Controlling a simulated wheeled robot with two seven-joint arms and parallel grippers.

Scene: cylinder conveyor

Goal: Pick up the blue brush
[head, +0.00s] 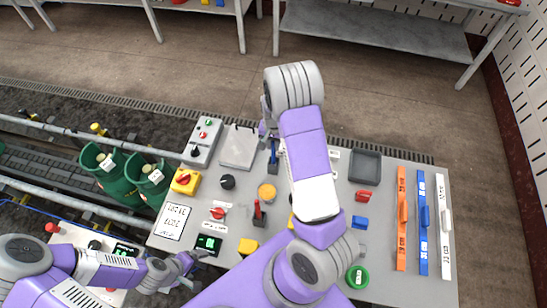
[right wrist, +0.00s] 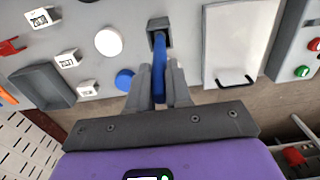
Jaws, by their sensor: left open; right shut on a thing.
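The blue brush (right wrist: 158,72) has a long blue handle, and its upper end is at a dark square holder (right wrist: 160,28) on the grey panel. My right gripper (right wrist: 158,84) is shut on the handle, with one grey finger on each side. In the head view the blue brush (head: 273,152) shows as a small blue strip beside my right arm, which hides most of the right gripper. I cannot tell whether the brush is still seated in the holder. My left gripper (head: 188,264) is open and empty at the panel's lower left edge.
The grey panel (head: 375,290) carries several knobs, switches and labels. A clipboard-like plate (head: 238,147) lies left of the brush, and a dark grey tray (head: 365,166) to the right. Orange (head: 401,240) and blue (head: 423,255) slider strips stand at the right. Green cylinders (head: 110,172) are left.

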